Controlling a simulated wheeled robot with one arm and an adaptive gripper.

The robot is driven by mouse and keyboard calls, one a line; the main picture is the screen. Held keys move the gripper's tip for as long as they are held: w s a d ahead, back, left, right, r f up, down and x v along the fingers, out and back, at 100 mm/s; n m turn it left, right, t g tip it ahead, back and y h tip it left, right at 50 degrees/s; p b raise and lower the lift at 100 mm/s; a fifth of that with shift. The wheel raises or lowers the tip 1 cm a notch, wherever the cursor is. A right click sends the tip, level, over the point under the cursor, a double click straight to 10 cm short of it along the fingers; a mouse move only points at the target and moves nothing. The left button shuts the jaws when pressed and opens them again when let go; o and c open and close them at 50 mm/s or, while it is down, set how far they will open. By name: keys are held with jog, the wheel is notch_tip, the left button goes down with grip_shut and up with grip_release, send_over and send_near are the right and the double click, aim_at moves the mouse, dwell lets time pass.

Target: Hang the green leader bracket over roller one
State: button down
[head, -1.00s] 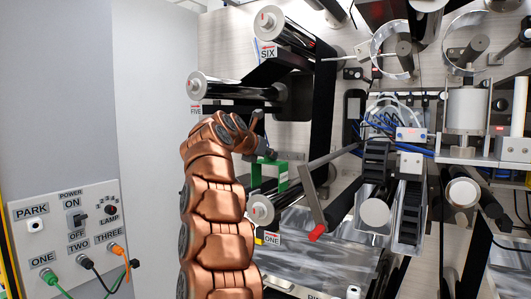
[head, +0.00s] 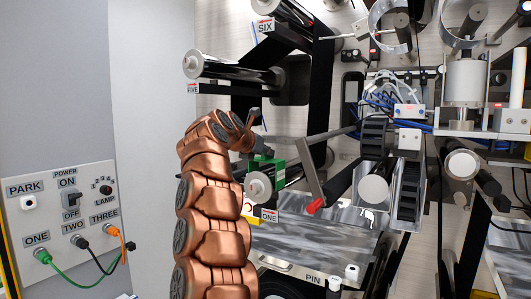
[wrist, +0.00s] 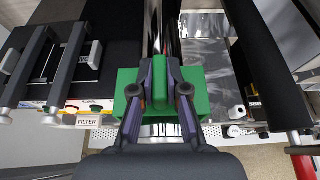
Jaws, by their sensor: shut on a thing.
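The green leader bracket (head: 276,168) is in my gripper (head: 262,154), just behind the white end cap of roller one (head: 258,186), which has a ONE label under it. In the wrist view my gripper (wrist: 160,97) is shut on the middle of the bracket (wrist: 200,108). The shiny shaft of roller one (wrist: 172,42) runs lengthwise below the bracket and shows beyond it. In the head view the bracket sits at the top of the roller. I cannot tell whether it rests on the roller, and its lower parts are mostly hidden.
A grey bar with a red tip (head: 314,206) slants close to the right of roller one. Roller five (head: 190,64) is above, with dark web beside it. A shiny plate (head: 300,250) lies below. A socket panel (head: 65,225) is at the left.

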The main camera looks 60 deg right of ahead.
jog(key=shift+f+b, duration=1.05)
jog(key=shift+f, duration=0.35)
jog(key=c, duration=1.1)
grip_release()
jog(key=v, duration=1.2)
notch_tip(320, 180, up, 7)
jog(key=p, duration=0.6)
jog(key=shift+r, duration=0.1)
